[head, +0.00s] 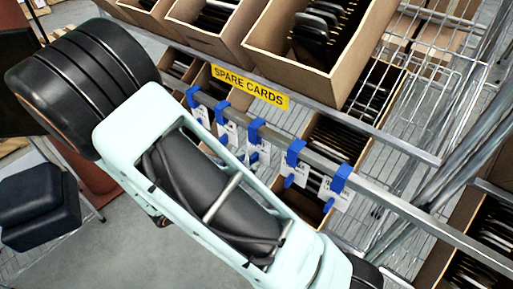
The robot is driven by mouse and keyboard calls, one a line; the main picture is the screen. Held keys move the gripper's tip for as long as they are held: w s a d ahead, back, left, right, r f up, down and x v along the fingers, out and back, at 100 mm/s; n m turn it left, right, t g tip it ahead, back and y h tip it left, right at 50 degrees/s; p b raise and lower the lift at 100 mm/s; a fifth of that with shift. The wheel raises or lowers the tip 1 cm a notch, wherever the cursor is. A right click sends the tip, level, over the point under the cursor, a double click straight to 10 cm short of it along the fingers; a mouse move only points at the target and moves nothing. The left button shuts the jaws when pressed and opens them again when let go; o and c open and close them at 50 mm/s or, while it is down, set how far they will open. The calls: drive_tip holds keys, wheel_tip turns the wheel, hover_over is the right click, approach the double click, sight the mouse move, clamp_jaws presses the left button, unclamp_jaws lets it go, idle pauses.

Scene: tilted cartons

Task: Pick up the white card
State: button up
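Several white cards hang in a row from blue clips on a grey metal rail (400,205). The leftmost white card (202,116) hangs below the yellow label. Another white card (260,153) is in the middle of the row, and the rightmost white card (341,197) hangs lowest in the picture. Small dark print shows on the cards but is too small to read. I cannot tell which single card is meant. My pale green and black arm crosses in front, its edge close below the cards in the picture. My gripper is out of view.
Open cartons (335,75) with dark flat items stand on the shelf above the rail. A yellow "SPARE CARDS" label (250,87) is on the shelf edge. More filled cartons (478,262) and wire racks lie below and right. A dark stool (40,205) stands left.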

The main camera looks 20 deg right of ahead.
drive_tip(key=shift+x, duration=1.4)
drive_tip(key=shift+f, duration=0.15)
drive_tip(key=shift+c, duration=0.5)
clamp_jaws()
